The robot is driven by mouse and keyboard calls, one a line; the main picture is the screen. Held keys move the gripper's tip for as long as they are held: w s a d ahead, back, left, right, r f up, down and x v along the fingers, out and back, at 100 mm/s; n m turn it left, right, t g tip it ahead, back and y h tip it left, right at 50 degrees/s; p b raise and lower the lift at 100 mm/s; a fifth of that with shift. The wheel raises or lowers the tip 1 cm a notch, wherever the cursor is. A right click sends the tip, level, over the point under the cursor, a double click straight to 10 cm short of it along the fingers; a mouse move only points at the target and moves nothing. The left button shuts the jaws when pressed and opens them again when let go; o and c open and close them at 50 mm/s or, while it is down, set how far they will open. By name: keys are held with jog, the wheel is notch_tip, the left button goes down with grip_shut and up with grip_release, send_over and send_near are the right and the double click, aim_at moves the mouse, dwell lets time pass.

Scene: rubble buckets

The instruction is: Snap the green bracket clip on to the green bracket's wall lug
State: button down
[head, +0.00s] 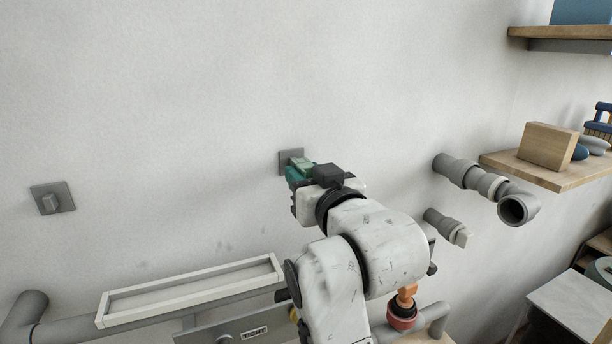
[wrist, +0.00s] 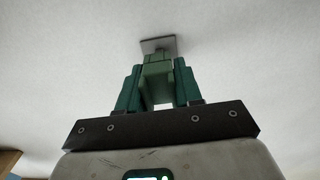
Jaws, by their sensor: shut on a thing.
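The green bracket clip (wrist: 157,70) is held between the two dark green fingers of my gripper (wrist: 158,84) in the wrist view. Its far end lies in front of a grey square wall plate (wrist: 158,43). In the head view the clip (head: 302,164) shows as a lighter green piece at the tip of my gripper (head: 298,174), right at the grey plate (head: 285,157). The lug on this plate is hidden behind the clip and fingers. I cannot tell whether the clip is seated on it or just touching.
A second grey wall plate with a stub (head: 52,199) is at the left. Grey pipes (head: 485,183) stick out of the wall at right, near a wooden shelf (head: 555,176). A white-framed tray (head: 190,290) and a panel marked TIGHT (head: 255,333) are below. The wall above is clear.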

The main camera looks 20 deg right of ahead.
jog(key=shift+w, duration=0.1)
dwell(0.3)
jog(key=shift+w, duration=1.2)
jog(key=shift+w, duration=0.2)
jog(key=c, duration=0.7)
grip_release()
jog(key=s+b, duration=0.1)
jog(key=s, duration=0.9)
jog(key=shift+s+b, duration=0.3)
jog(key=shift+s, duration=0.1)
